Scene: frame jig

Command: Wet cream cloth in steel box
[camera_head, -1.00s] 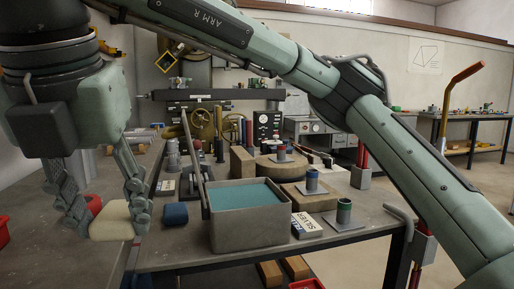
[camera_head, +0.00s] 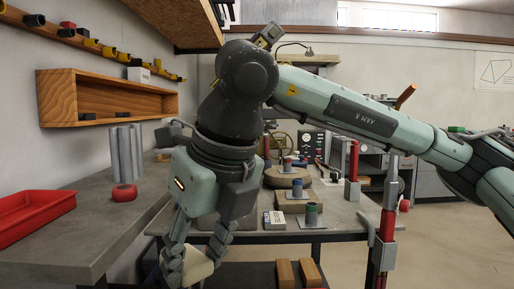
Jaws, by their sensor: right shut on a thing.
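My right gripper (camera_head: 190,258) hangs low at the bottom centre-left, its arm reaching in from the right. It is shut on a cream cloth (camera_head: 196,268), which looks like a pale, rounded bundle between the fingers. The bottom of the grip is close to the picture's lower edge. The steel box with its blue-green liquid is hidden, or nearly so, behind my right gripper and wrist. I cannot tell how wet the cloth is. My left gripper is not in view.
A grey bench on the left holds a red tray (camera_head: 34,213), a red ring (camera_head: 124,192) and grey cylinders (camera_head: 126,153). A wooden wall shelf (camera_head: 108,97) hangs above. Right of my gripper stand a lettered block (camera_head: 274,220) and a green-topped cup (camera_head: 312,212) on a plate.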

